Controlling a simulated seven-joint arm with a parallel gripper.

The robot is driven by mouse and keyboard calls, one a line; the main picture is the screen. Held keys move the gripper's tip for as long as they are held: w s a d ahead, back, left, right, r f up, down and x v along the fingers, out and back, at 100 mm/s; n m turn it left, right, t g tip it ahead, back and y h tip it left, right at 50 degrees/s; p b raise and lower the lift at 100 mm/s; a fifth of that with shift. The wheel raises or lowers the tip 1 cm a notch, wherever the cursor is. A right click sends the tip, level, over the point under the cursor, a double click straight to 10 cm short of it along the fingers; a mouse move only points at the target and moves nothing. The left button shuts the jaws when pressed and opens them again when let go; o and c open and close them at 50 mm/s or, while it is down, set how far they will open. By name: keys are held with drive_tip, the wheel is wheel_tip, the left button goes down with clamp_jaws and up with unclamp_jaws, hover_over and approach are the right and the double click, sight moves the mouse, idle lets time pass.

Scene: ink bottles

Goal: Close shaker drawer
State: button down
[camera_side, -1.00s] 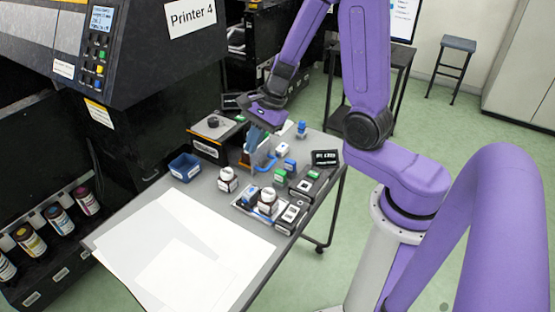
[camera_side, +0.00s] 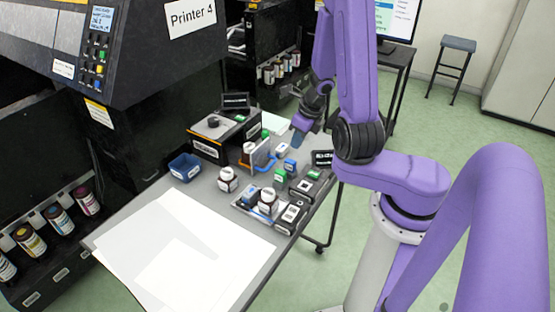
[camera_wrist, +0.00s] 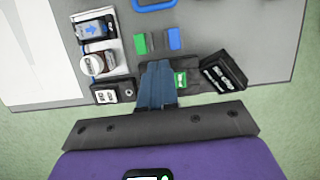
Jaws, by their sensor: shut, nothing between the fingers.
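The shaker (camera_side: 207,148) is a dark box with a pale top and a round knob, at the back of the table in the side view. Its drawer front (camera_side: 262,153) stands out from the box with a bottle (camera_side: 249,148) behind it, so the drawer looks open. A blue handle (camera_side: 269,163) is on the drawer front; a blue loop, probably this handle, shows at the top edge of the wrist view (camera_wrist: 153,6). My gripper (camera_side: 297,139) is shut and empty, apart from the drawer and to its right. Its blue fingers (camera_wrist: 158,64) show together in the wrist view.
A blue bin (camera_side: 184,167), a white bottle (camera_side: 227,180) and a tray (camera_side: 243,206) with bottles stand nearer. Small green (camera_side: 279,176) and blue (camera_side: 290,166) blocks lie by the right edge, near a black labelled block (camera_side: 322,158). White sheets (camera_side: 185,250) cover the table's near part.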

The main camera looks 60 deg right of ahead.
sight(250, 146)
drive_tip(key=shift+x, duration=4.9)
drive_tip(key=shift+w+d+f, duration=0.1)
drive_tip(key=shift+w+f, duration=0.3)
drive_tip(key=shift+w, duration=0.7)
drive_tip(key=shift+w+f, duration=0.15)
drive_tip(key=shift+w, duration=0.7)
drive_tip(key=shift+w, duration=5.3)
drive_tip(key=shift+r, duration=0.15)
